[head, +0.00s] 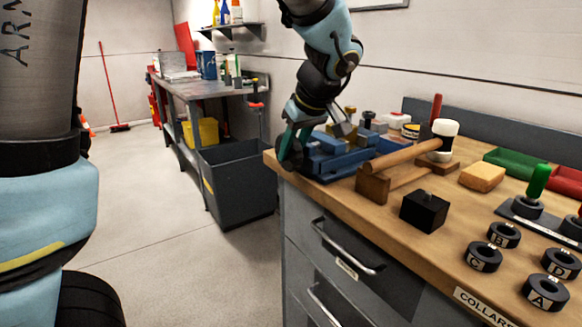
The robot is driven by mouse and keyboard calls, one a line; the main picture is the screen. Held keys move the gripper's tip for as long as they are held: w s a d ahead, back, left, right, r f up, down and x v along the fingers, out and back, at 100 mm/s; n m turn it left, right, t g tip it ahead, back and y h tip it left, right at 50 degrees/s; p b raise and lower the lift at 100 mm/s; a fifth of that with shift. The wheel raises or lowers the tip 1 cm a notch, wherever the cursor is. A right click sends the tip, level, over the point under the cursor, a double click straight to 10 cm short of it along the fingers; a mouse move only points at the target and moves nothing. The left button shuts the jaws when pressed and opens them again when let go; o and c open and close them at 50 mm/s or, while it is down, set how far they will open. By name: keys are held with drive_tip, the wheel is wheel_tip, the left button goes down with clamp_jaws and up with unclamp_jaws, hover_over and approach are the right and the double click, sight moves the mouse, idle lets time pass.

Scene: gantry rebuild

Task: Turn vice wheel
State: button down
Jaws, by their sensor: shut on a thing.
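The blue vice (345,160) sits at the near left corner of the wooden workbench. Its dark wheel (291,158) is at the vice's left end, by the bench edge. My gripper (292,142) reaches down from above with teal fingers at the wheel and is shut on it. The fingers and hand cover part of the wheel, so its full rim and exact angle are hidden.
A wooden-handled mallet (400,157) lies right of the vice, near a black block (424,211). Several black collars (483,256) and a yellow sponge (482,177) are farther right. A dark grey bin (237,182) stands on the floor left of the workbench (345,207).

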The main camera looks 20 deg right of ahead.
drive_tip(key=shift+s+d+f+t+b, duration=0.1)
drive_tip(key=shift+f+t+b, duration=0.3)
drive_tip(key=shift+b, duration=1.05)
drive_tip(key=shift+f+t+b, duration=0.1)
drive_tip(key=shift+t+b, duration=0.6)
drive_tip(key=shift+b, duration=0.75)
drive_tip(key=shift+t+y+b, duration=0.3)
drive_tip(key=shift+t+b, duration=0.1)
drive_tip(key=shift+b, duration=0.55)
drive_tip(key=shift+r, duration=0.1)
drive_tip(key=shift+r+t+b, duration=0.2)
drive_tip(key=shift+t+b, duration=0.1)
drive_tip(key=shift+b, duration=0.35)
drive_tip(key=c, duration=0.9)
unclamp_jaws()
